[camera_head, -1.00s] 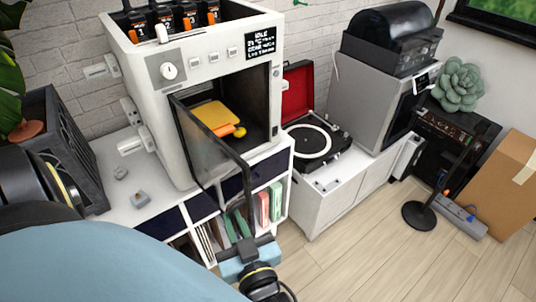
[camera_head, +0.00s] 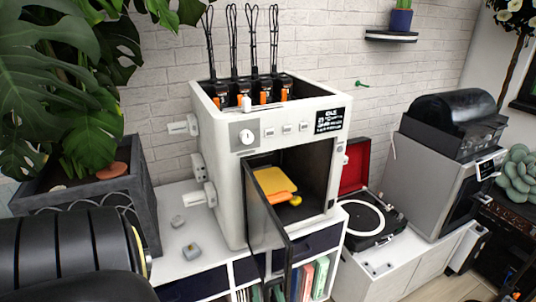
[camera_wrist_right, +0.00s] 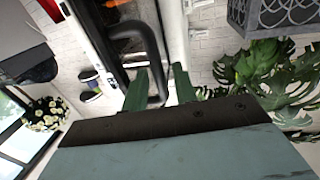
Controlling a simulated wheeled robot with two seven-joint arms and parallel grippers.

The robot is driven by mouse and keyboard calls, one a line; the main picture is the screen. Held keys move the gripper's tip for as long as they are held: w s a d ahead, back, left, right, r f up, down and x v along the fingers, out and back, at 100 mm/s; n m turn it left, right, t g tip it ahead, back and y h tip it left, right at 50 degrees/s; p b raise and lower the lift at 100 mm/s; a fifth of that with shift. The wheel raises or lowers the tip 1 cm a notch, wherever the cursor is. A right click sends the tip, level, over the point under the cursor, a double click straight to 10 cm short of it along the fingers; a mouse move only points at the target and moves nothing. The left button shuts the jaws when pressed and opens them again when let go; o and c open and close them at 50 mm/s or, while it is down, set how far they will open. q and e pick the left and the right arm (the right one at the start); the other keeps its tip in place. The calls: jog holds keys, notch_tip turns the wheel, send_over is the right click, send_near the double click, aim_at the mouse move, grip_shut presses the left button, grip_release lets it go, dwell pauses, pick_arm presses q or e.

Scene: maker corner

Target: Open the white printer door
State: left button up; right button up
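The white printer (camera_head: 215,130) stands on a white cabinet, with its front door (camera_head: 263,205) swung out on its left-side hinge. The chamber is exposed, with an orange-yellow plate (camera_head: 275,183) inside. The door's dark handle (camera_wrist_right: 158,80) shows in the right wrist view as a bent bar. My right gripper (camera_wrist_right: 160,70) has its two green fingers apart, one on each side of the bar. Firm contact cannot be made out. My left gripper is out of frame.
A record player (camera_head: 372,215) with a red lid stands right of the printer. A grey planter (camera_head: 95,190) with a large-leaved plant is on the left. Small grey parts (camera_head: 191,251) lie on the cabinet top. Books fill shelves below the door.

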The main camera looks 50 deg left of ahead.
jog(key=shift+o, duration=0.2)
jog(key=shift+s+d+f, duration=0.1)
jog(key=shift+d, duration=0.1)
jog(key=shift+s+d, duration=0.1)
jog(key=shift+d, duration=0.1)
jog(key=v, duration=1.2)
jog(key=shift+s+d+p, duration=0.2)
jog(key=shift+d+p, duration=0.1)
jog(key=shift+d, duration=0.05)
jog(key=shift+c, duration=0.3)
